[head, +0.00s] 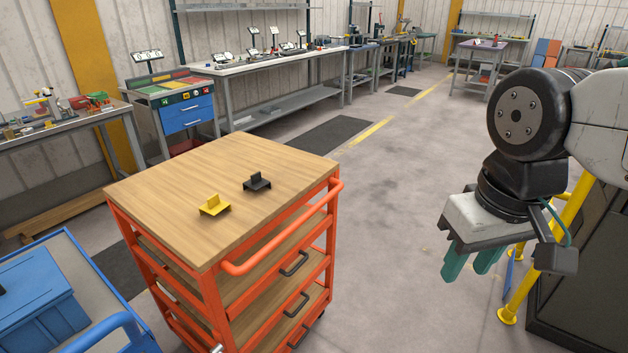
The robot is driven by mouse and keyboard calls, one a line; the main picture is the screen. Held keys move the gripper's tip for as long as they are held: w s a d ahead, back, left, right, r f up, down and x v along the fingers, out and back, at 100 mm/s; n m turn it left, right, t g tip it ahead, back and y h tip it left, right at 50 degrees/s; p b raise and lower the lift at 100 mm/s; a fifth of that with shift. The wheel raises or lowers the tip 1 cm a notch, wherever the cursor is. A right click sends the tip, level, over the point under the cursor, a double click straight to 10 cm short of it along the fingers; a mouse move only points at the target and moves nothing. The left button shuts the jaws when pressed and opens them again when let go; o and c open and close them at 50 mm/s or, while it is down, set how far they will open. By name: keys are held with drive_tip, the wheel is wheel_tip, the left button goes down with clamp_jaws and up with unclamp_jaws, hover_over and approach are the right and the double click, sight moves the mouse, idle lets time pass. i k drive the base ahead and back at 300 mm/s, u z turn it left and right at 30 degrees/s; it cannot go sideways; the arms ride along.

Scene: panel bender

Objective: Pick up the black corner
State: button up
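The black corner (257,184) is a small bracket with a flat base and an upright plate. It sits on the wooden top of the orange cart (191,170), right of the middle. My gripper (470,264) hangs over the floor at the right, well apart from the cart and the corner. Its two teal fingers point down with a gap between them, and nothing shows between them.
A similar yellow corner (212,206) sits on the cart top, left of and nearer than the black one. The cart's orange handle (290,240) runs along its right side. A blue cart (75,300) stands at the lower left. Yellow posts (535,270) stand behind my gripper. Open floor lies between.

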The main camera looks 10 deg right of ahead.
sight(256, 183)
drive_tip(key=u, duration=1.35)
drive_tip(key=k, duration=0.1)
drive_tip(key=z, duration=2.5)
drive_tip(key=i, duration=0.85)
drive_tip(key=u, duration=0.4)
drive_tip(key=i, duration=0.55)
drive_tip(key=u, duration=1.1)
drive_tip(key=i, duration=0.45)
drive_tip(key=u, duration=0.55)
